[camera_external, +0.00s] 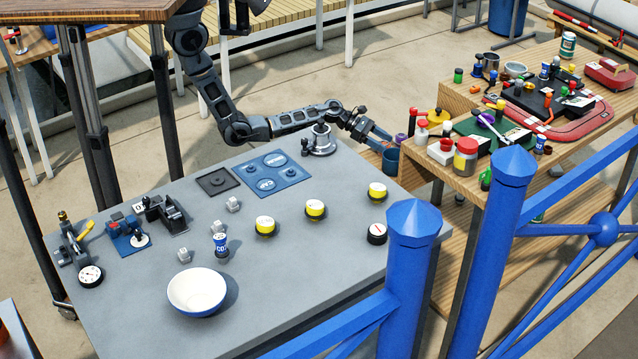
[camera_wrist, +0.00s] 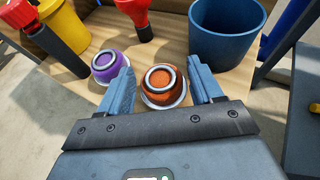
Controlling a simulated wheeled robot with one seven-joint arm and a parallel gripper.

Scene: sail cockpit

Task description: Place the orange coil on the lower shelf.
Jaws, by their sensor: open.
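The orange coil (camera_wrist: 163,86) sits in the wrist view on a wooden surface, with a metallic ring around its top and a pale rim at its base. My gripper (camera_wrist: 160,72) is open, with one blue finger on each side of the coil's picture; whether they are low enough to flank it is unclear. In the external view my gripper (camera_external: 384,137) reaches to the wooden bench's left end, and the orange coil cannot be made out there. A lower wooden shelf (camera_external: 485,262) shows beneath the bench top.
A purple coil (camera_wrist: 105,66) stands just left of the orange one. A blue cup (camera_wrist: 226,30) stands close behind right, a yellow container (camera_wrist: 64,35) to the left, and a red funnel-like object (camera_wrist: 138,14) behind. Blue railing posts (camera_external: 411,270) stand in front of the grey table (camera_external: 330,260).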

